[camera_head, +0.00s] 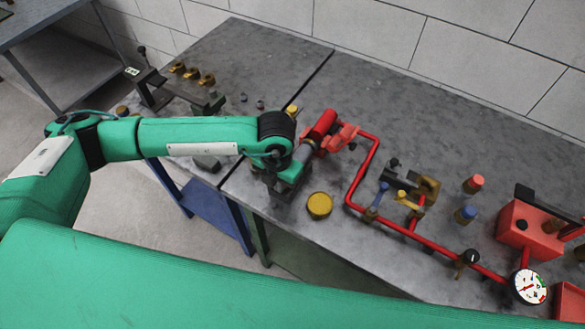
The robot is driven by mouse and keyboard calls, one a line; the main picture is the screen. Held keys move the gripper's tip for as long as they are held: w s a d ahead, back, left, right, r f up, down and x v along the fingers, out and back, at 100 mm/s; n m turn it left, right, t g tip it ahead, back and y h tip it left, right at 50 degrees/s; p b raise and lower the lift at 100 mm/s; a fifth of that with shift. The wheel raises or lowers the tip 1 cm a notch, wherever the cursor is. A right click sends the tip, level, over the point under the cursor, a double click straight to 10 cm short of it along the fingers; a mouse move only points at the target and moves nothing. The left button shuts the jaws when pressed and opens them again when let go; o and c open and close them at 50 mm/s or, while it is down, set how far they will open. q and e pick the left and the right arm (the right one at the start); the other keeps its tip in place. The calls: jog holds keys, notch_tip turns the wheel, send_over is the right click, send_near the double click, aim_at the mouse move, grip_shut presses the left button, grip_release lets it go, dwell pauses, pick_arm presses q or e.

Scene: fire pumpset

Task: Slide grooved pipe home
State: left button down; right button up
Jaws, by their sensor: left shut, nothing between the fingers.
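A thick red pipe piece (323,123) lies on the grey bench beside a red coupling-like fitting (344,137). The fitting meets a thin red pipe run (357,182) that bends and goes on to the lower right. I cannot tell which piece is the grooved pipe. My right gripper is out of view.
A yellow round cap (319,206) stands near the bench's front edge. Valves (402,196), a pressure gauge (530,287) and a red box (527,231) are at right. Brass fittings (191,73) and a dark clamp stand (152,90) are at back left. The back middle is clear.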

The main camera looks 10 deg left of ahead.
pick_arm(q)
jog(key=shift+w+d+b, duration=0.3)
jog(key=shift+w+b, duration=0.4)
jog(key=shift+w, duration=0.15)
jog(key=shift+w+d+b, duration=0.3)
jog(key=shift+w+b, duration=0.35)
jog(key=shift+w, duration=0.15)
dwell(1.6)
jog(key=shift+s, duration=0.1)
dwell(0.3)
jog(key=shift+s+a, duration=0.25)
jog(key=shift+s, duration=0.25)
jog(key=shift+r+p, duration=1.2)
jog(key=shift+r, duration=2.35)
